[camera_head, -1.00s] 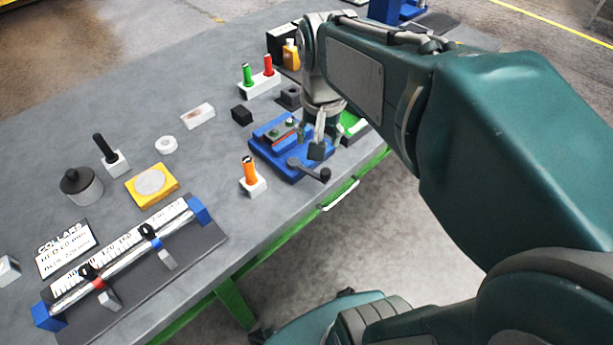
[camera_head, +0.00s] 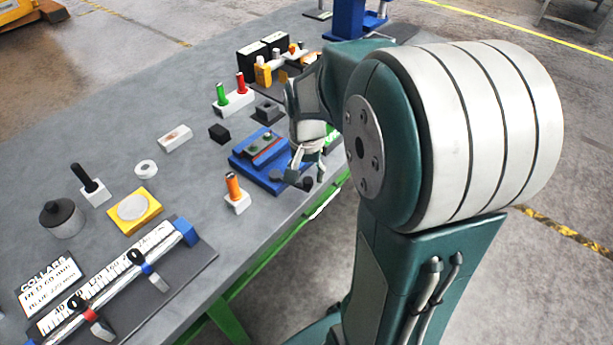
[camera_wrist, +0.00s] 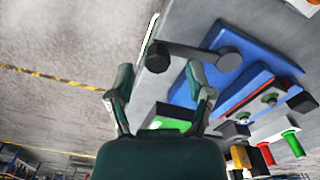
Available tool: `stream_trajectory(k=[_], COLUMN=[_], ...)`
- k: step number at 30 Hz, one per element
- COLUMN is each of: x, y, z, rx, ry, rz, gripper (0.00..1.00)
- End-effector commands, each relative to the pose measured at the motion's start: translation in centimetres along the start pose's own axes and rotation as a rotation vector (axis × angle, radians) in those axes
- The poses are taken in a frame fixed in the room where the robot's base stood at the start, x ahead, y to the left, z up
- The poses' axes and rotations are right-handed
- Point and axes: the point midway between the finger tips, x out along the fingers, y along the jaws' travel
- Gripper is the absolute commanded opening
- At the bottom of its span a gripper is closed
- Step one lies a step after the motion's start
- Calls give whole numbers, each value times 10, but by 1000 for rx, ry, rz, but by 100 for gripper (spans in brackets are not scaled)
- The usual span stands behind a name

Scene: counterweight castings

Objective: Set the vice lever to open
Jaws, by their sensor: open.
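The blue vice (camera_head: 240,163) sits near the bench's front edge, with a grey and red jaw part on top. In the wrist view its blue base (camera_wrist: 255,50) is at upper right. Its dark lever (camera_wrist: 190,50) runs from a round pivot (camera_wrist: 228,60) on the base out to a black knob (camera_wrist: 157,57) near the bench edge. My gripper (camera_head: 306,174) is at the lever's knob end, partly hiding it. In the wrist view my gripper (camera_wrist: 158,76) is open and empty, and the knob shows between and just beyond the fingertips. I cannot tell whether they touch.
An orange pin in a white block (camera_head: 236,196) stands left of the vice. A green item (camera_wrist: 165,124) lies close beside my fingers. Red and green pins (camera_head: 233,97) and a black block (camera_head: 218,132) stand behind. Open floor lies beyond the bench's front edge.

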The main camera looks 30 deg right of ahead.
Motion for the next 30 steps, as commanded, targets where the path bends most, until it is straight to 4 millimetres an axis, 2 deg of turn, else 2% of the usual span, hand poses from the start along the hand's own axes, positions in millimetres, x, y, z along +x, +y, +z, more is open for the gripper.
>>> stream_trajectory(k=[4, 13, 14, 15, 18, 30], x=[14, 16, 16, 16, 16, 17], y=[0, 0, 0, 0, 0, 1], z=[0, 0, 0, 0, 0, -2], rx=[0, 0, 0, 0, 0, -29], ry=[-2, 0, 0, 0, 0, -1], rz=[1, 0, 0, 0, 0, 0], gripper=[67, 67, 58, 41, 0, 0])
